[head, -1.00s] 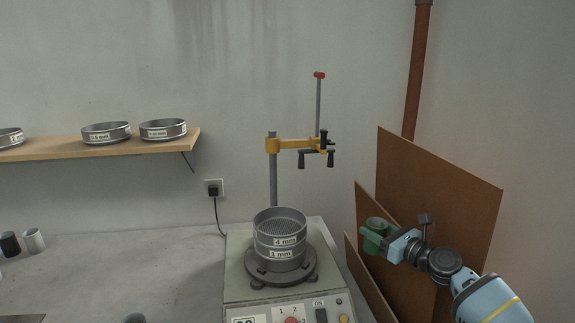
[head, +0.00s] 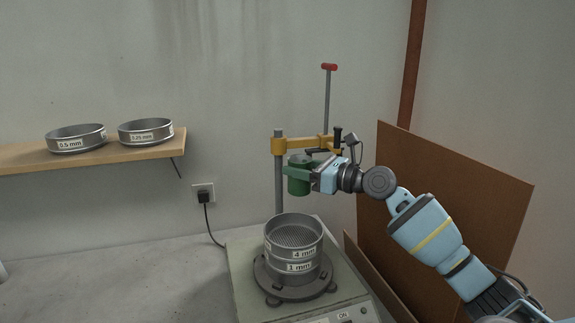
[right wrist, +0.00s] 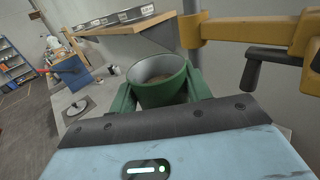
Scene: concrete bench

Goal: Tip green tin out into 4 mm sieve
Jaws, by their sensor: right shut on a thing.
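The green tin (head: 299,177) is upright above the back of the shaker, higher than the sieves. My right gripper (head: 304,181) is shut on it from the right. In the right wrist view the tin (right wrist: 158,84) is between the green fingers, its open mouth showing brownish material inside. The 4 mm sieve (head: 294,241) is on top of the 1 mm sieve (head: 290,268), its mesh looking empty. The tin is above and slightly behind the 4 mm sieve, not touching it. My left gripper is not in view.
The shaker's steel post (head: 279,160) and yellow clamp arm (head: 290,145) stand close behind the tin. A wooden shelf (head: 70,157) at left holds the 0.5 mm (head: 76,139) and 0.25 mm (head: 146,132) sieves. Brown boards (head: 460,200) lean at right.

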